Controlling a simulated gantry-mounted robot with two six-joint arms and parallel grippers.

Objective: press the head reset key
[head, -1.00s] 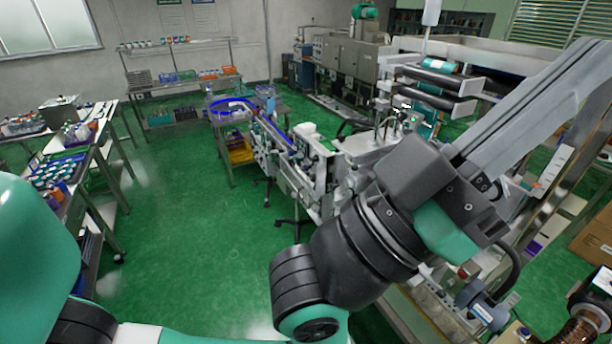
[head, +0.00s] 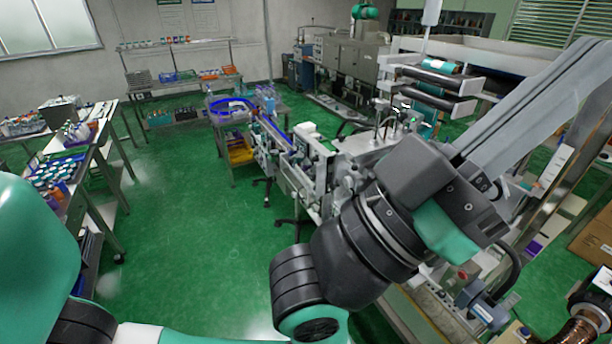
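The head reset key cannot be made out in the head view; it is hidden or too small to tell. The sleeve applicator seems to be among the grey machinery (head: 372,142) in the middle, where a small green light (head: 414,120) shows. My large arm (head: 365,235) crosses the centre and right and covers much of this machinery. Part of my other arm (head: 30,235) shows at the left edge. I cannot see the fingertips of either gripper.
A conveyor line (head: 285,160) runs left of the machinery. A table with bottles and jars (head: 60,178) stands at the left. Shelves (head: 180,78) stand at the back wall. The green floor (head: 190,215) between is clear. Cardboard boxes (head: 595,235) sit at the right edge.

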